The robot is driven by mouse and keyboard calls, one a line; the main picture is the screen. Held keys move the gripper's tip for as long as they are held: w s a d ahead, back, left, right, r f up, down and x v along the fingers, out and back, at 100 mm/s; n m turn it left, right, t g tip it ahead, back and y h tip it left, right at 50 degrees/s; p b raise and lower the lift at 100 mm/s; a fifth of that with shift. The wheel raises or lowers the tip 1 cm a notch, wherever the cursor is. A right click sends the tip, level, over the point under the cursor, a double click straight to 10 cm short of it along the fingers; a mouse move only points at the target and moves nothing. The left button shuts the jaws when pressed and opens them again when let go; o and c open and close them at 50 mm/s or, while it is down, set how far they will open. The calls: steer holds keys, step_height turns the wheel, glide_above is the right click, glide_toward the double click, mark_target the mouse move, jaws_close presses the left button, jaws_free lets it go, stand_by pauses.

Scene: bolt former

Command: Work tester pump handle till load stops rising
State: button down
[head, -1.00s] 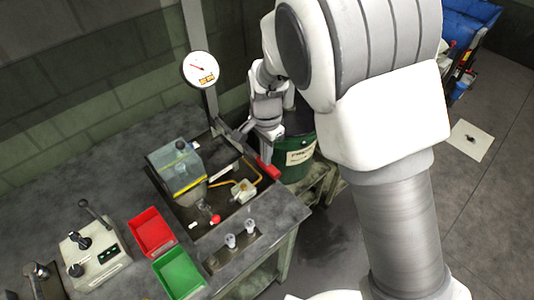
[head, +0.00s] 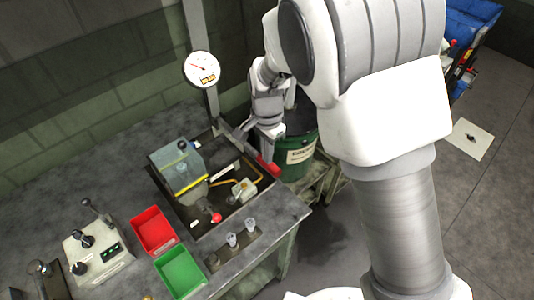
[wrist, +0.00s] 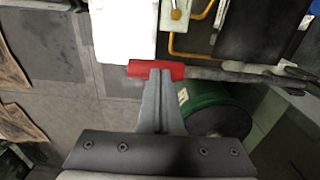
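The tester's pump handle has a red grip (head: 267,167) at the right end of the bench rig. The grip also shows in the wrist view (wrist: 135,69), with its grey lever (wrist: 230,75) running right. My gripper (wrist: 160,72) has its fingers together, with the tips over the middle of the red grip and apparently touching it. In the head view, my gripper (head: 270,137) is just above the grip, and its tips are hard to see. The round load gauge (head: 201,69) stands on a post, with a red needle and a small orange readout too small to read.
Red (head: 153,230) and green (head: 180,272) bins and a control box (head: 98,252) are to the left on the bench. A green drum (head: 300,157) stands close beside the handle.

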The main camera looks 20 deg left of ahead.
step_height(320, 180, up, 8)
steer(key=p, duration=0.5)
steer(key=shift+w, duration=0.2)
stand_by(1.1)
